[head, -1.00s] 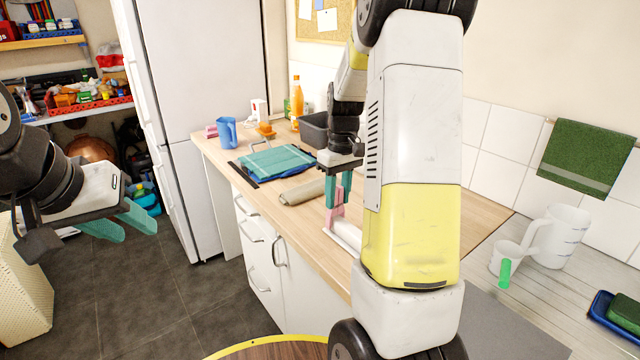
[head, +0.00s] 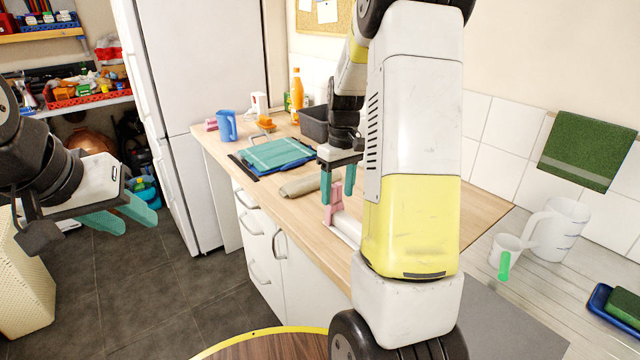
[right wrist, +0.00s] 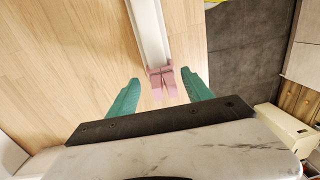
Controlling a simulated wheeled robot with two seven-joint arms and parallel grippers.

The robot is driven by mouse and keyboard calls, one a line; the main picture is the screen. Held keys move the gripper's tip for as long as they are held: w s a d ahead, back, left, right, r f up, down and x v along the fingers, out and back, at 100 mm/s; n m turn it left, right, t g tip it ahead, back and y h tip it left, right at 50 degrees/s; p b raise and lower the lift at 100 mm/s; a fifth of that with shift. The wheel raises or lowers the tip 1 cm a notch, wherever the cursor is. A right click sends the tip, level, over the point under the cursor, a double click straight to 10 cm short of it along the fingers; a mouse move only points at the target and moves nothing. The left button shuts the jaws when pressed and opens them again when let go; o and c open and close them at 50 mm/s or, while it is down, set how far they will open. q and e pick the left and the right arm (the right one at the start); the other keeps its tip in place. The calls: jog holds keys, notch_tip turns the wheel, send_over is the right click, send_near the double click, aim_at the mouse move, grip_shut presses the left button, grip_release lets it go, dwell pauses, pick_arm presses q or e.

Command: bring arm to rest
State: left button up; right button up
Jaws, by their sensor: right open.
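My right gripper (head: 338,184) is over the wooden counter in the head view, its teal fingers apart and empty. In the right wrist view, the same gripper (right wrist: 160,95) has a clear gap between its fingers. A pink-ended white bar (right wrist: 150,35) lies on the counter just ahead of that gap. Its pink end (head: 333,204) shows just below the right gripper in the head view, and my arm hides part of the bar. My left gripper (head: 120,215) hangs at the left over the floor, its teal fingers apart with nothing between them.
The counter (head: 300,214) holds a rolled beige cloth (head: 301,186), teal folded cloth (head: 275,154), blue mug (head: 227,126) and dark bin (head: 314,124). White measuring jugs (head: 562,232) stand at the right. A white fridge (head: 200,70) stands behind. Dark floor (head: 150,290) is open at left.

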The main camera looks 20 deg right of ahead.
jog(key=r, duration=0.7)
jog(key=shift+w+d+r, duration=0.1)
jog(key=shift+w+d, duration=0.05)
jog(key=shift+d, duration=0.05)
jog(key=shift+a+r, duration=0.1)
jog(key=shift+r, duration=0.2)
jog(key=s+a+r+m+t, duration=0.1)
jog(key=s+a+r+t, duration=0.1)
jog(key=s+a, duration=0.2)
jog(key=s+a+r+m+t+y, duration=0.1)
jog(key=s+a+r+t, duration=0.1)
jog(key=s, duration=0.7)
jog(key=s+a+r+m+t, duration=0.1)
jog(key=s+a+r+t, duration=0.1)
jog(key=s+a, duration=0.4)
jog(key=shift+s+r+t, duration=0.3)
jog(key=shift+s+r, duration=0.45)
jog(key=shift+s, duration=0.1)
